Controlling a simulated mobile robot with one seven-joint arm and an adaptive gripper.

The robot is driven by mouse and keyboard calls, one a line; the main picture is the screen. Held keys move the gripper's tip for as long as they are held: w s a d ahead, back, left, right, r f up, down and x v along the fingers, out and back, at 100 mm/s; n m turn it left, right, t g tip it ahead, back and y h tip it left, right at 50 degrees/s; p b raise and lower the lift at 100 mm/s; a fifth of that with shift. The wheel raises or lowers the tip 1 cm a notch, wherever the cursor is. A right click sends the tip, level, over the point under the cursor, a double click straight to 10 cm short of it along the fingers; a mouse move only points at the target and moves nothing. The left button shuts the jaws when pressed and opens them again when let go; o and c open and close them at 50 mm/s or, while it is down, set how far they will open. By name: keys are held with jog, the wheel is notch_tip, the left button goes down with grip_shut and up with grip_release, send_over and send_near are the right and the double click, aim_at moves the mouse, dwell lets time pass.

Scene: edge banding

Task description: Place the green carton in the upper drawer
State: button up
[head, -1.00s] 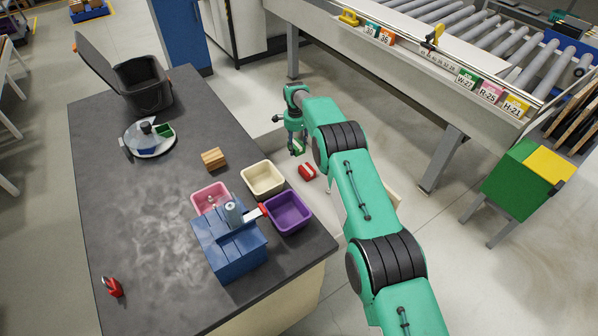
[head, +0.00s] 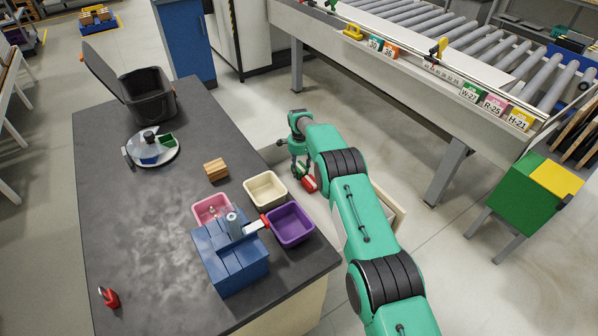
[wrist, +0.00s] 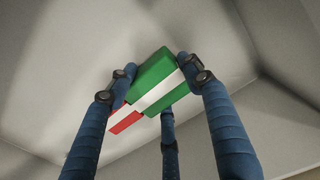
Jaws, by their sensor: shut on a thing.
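My gripper (head: 299,166) is shut on the green carton (wrist: 153,72), which has a white stripe. The wrist view shows it tilted between the fingertips (wrist: 158,88). In the head view the green carton (head: 303,169) is small and partly covered by the fingers. The gripper is over the pale open drawer (head: 397,218) beside the dark-topped table, with my arm hiding much of the drawer. A red carton with a white stripe (head: 309,184) lies in the drawer, right by the green one. It shows partly behind the green carton in the wrist view (wrist: 124,122). Contact with the drawer floor is unclear.
The table holds cream (head: 265,188), purple (head: 290,224) and pink (head: 211,208) bins, a blue machine (head: 230,258), a wooden block (head: 215,170), a round tray (head: 153,160) and a black bin (head: 148,100). A roller conveyor (head: 440,90) stands beyond the drawer.

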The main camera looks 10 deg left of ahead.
aim_at(299, 166)
jog(key=shift+f, duration=0.75)
jog(key=shift+f, duration=0.1)
jog(key=o, duration=1.2)
notch_tip(299, 166, up, 12)
jog(key=p, duration=0.3)
